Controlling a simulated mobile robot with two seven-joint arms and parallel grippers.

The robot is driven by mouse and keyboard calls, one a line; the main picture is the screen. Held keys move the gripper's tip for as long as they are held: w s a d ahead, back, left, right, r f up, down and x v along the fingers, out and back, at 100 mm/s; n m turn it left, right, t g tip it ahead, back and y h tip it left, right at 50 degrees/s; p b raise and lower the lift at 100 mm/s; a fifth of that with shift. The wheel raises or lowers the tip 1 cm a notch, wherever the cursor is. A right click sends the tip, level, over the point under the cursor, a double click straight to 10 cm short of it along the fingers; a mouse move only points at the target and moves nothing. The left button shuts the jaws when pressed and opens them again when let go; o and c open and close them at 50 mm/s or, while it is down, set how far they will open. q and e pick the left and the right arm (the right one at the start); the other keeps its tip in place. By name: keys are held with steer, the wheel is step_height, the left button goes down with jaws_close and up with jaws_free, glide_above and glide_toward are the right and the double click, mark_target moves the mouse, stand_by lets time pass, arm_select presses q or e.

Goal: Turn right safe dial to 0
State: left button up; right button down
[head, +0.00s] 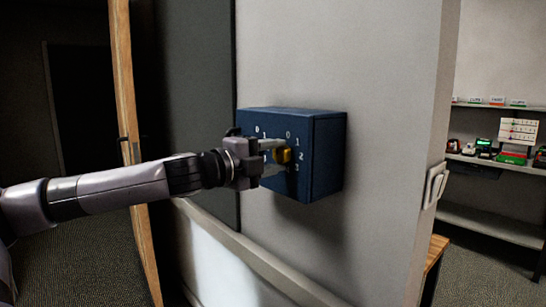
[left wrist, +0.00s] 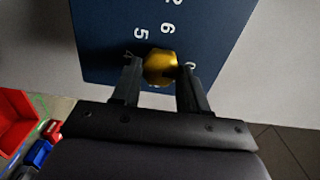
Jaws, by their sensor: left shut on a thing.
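The blue safe box (head: 327,155) is fixed to the grey wall, with white digits on its front face. Its right dial, a yellow knob (head: 283,155), sits among the digits 0, 1, 2 and 3. My left gripper (head: 273,157) reaches in from the left and is shut on this knob. In the left wrist view the knob (left wrist: 160,67) lies between the two dark fingers (left wrist: 158,82), with digits such as 5 and 6 on the blue face beyond. The left dial is hidden behind my gripper. I cannot tell which digit the knob points to. My right gripper is not in view.
A light switch (head: 436,185) is on the wall's right edge. Shelves (head: 495,163) with small devices stand at the far right. A wooden door edge (head: 125,120) is at the left. Red and blue bins (left wrist: 20,125) show low in the left wrist view.

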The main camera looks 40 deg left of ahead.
arm_select(q)
steer(key=o, duration=1.1)
steer(key=shift+c, duration=0.2)
steer(key=s+b, duration=0.2)
steer(key=b, duration=0.1)
steer(key=shift+s+a+f, duration=0.1)
steer(key=shift+a+f, duration=0.05)
steer(key=shift+f, duration=0.05)
steer(key=shift+s+a+r+b, duration=0.1)
steer(key=shift+s+b, duration=0.5)
steer(key=shift+s, duration=0.65)
steer(key=shift+s+a+r+b, duration=0.1)
steer(key=shift+s+b, duration=0.5)
steer(key=shift+s, duration=0.65)
